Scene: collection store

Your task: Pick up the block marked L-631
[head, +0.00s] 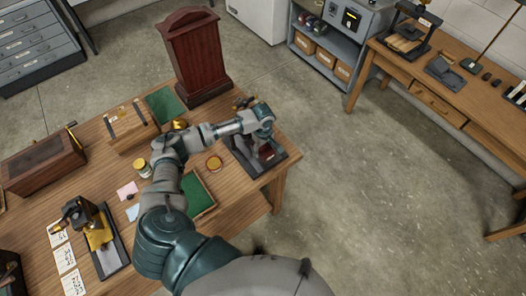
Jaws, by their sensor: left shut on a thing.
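My left gripper (265,146) reaches over the right end of the wooden table and points down at a black stand or tray (281,163). It is shut on a small dark red block (267,154), which is partly hidden by the fingers. No marking L-631 can be read on it at this size. I cannot tell whether the block touches the stand. My right gripper is not in view.
The wooden table (232,188) also holds a tall red-brown cabinet (195,55), a dark wooden box (43,163), green-lined trays (199,193), a small jar (143,168) and a brass device (97,235). A second bench (452,107) stands at the right. The floor between is clear.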

